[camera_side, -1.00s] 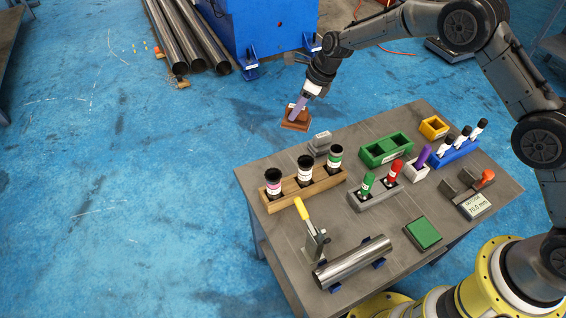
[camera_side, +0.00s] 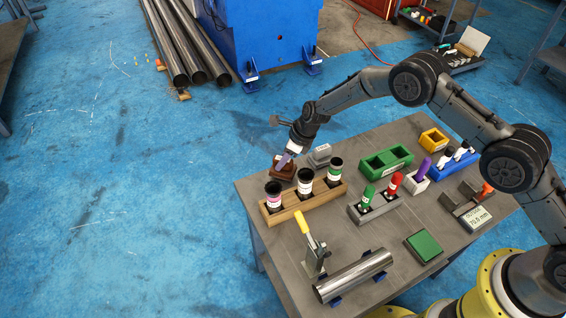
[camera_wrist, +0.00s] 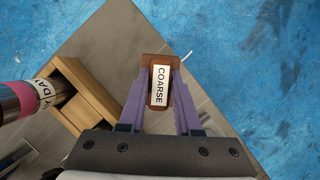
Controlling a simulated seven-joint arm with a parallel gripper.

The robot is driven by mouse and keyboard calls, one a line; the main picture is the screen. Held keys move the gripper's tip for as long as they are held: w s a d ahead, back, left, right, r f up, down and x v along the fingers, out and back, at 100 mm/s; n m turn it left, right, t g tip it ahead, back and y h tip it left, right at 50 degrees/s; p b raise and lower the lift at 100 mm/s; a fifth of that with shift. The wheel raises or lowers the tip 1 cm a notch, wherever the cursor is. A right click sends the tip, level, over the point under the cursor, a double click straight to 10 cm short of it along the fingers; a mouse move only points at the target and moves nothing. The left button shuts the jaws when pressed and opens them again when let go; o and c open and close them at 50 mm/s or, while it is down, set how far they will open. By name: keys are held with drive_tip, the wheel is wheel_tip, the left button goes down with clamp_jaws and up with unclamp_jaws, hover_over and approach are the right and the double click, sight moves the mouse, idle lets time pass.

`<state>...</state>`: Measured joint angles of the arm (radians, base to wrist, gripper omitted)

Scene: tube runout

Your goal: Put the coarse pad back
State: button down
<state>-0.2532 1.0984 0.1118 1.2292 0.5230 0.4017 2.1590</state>
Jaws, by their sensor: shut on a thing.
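The coarse pad is a brown block (camera_wrist: 159,62) with a white label reading COARSE. My gripper (camera_wrist: 158,95) is shut on it, with a purple finger on each side. In the side view the coarse pad (camera_side: 284,168) is at the table's back left corner, behind the wooden rack, and my gripper (camera_side: 285,160) reaches it from above. I cannot tell whether the pad touches the table top. A grey block (camera_side: 320,156) with a pale label sits just to the right of the pad.
A wooden rack (camera_side: 328,200) with several dark-topped containers stands close in front of the pad. A green two-pocket bin (camera_side: 386,162) is to the right. A toggle clamp (camera_side: 312,255) and a steel tube (camera_side: 352,276) are at the front. The table edge lies just beyond the pad.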

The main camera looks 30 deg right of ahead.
drive_tip(key=shift+f, duration=0.65)
drive_tip(key=shift+f, duration=0.1)
drive_tip(key=c, duration=0.6)
unclamp_jaws()
drive_tip(key=shift+f, duration=0.1)
drive_tip(key=shift+d+r, duration=0.1)
drive_tip(key=shift+r, duration=0.5)
drive_tip(key=v, duration=1.1)
drive_tip(key=shift+s, duration=0.15)
